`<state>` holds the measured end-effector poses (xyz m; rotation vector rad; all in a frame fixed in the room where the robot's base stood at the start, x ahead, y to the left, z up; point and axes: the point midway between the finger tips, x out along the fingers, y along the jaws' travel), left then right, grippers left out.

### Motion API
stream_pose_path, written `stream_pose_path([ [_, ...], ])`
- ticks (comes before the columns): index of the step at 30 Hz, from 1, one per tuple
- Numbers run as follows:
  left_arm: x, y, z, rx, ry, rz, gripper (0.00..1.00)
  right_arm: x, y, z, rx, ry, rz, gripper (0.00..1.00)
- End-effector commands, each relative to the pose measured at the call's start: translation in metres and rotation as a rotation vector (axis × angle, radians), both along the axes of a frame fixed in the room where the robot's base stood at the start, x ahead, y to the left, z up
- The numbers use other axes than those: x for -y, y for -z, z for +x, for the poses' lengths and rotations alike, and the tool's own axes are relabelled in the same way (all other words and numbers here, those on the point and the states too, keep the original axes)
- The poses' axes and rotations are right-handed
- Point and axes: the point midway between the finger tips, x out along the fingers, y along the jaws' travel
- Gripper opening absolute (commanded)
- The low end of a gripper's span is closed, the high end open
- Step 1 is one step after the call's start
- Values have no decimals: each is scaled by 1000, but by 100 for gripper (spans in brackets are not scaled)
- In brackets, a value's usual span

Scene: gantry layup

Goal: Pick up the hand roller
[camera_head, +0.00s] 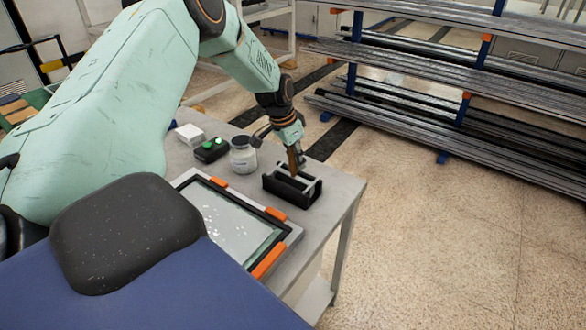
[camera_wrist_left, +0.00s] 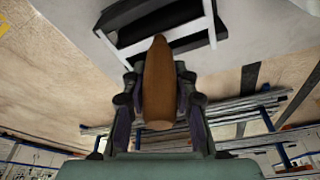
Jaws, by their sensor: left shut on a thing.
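The hand roller has a brown wooden handle (camera_wrist_left: 160,85) that stands up between the fingers of my left gripper (camera_head: 296,150). In the left wrist view the fingers of the left gripper (camera_wrist_left: 160,100) are shut on this handle. The roller's pale frame (camera_wrist_left: 160,42) shows beyond the handle. In the head view the handle (camera_head: 293,160) rises from a black holder (camera_head: 290,193) near the table's right corner. The roller's lower part is in or just over the holder; I cannot tell which. My right gripper is not in view.
The grey table (camera_head: 335,195) also holds a jar with a dark lid (camera_head: 243,158), a dark box with a green button (camera_head: 211,150), a white box (camera_head: 189,134) and a framed glass plate with orange clamps (camera_head: 235,220). Racks of long bars (camera_head: 470,90) stand behind, across open floor.

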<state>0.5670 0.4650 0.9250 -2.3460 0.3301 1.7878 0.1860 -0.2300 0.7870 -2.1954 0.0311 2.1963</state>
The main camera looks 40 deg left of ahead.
Motion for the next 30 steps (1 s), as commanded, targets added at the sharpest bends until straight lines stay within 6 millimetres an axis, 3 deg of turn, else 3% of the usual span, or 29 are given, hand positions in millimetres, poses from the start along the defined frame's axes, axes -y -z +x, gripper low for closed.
stream_pose_path([
  [14,0,-7,2,5,-1,0,0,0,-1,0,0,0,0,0],
  [24,0,-68,2,7,-1,0,0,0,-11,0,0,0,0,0],
  [30,0,-94,1,5,0,0,0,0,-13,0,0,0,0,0],
])
